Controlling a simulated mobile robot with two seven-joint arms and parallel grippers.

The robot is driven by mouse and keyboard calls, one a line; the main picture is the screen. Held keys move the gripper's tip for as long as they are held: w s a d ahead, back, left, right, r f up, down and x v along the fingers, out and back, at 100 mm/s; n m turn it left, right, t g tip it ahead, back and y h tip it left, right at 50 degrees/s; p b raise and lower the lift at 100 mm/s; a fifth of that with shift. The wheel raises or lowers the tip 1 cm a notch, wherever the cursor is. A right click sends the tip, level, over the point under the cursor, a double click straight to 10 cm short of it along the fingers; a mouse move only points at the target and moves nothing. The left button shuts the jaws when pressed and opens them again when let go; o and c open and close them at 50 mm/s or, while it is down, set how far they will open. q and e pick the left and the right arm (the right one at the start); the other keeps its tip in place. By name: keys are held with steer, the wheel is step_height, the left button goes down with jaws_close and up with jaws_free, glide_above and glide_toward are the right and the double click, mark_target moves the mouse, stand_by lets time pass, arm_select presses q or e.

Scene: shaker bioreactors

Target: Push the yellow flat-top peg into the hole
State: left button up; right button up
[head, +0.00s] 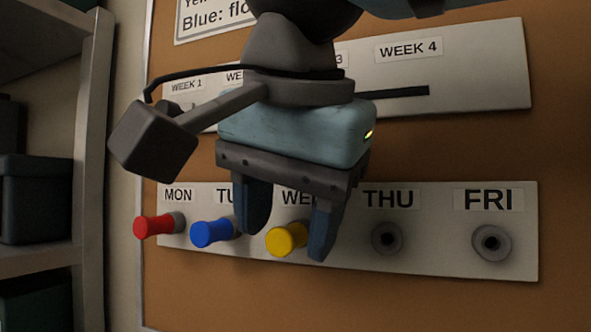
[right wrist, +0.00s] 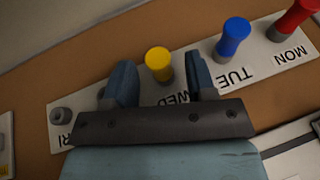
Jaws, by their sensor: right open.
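The yellow flat-top peg (head: 282,240) stands out from the board strip under the WED label. It also shows in the right wrist view (right wrist: 158,62), between the fingers and beyond them. Its hole is hidden behind it, so I cannot tell how deep it sits. My right gripper (head: 284,232) is open, with one finger on each side of the yellow peg in the picture. In the right wrist view the gripper (right wrist: 160,82) shows a clear gap to the peg. My left gripper is not in view.
A red peg (head: 155,226) is at MON and a blue peg (head: 212,233) at TUE. The THU hole (head: 387,238) and FRI hole (head: 491,243) are empty. A week strip with a dark slot (head: 480,75) is above. A metal shelf (head: 92,120) stands at the left.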

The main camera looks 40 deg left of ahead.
steer(key=shift+f, duration=0.15)
jaws_close()
steer(key=shift+s, duration=0.1)
steer(key=shift+s+d, duration=0.1)
steer(key=shift+s, duration=0.45)
steer(key=shift+s, duration=0.2)
steer(key=shift+s+d, duration=0.15)
steer(key=shift+s, duration=0.25)
steer(key=shift+s, duration=0.15)
stand_by(0.4)
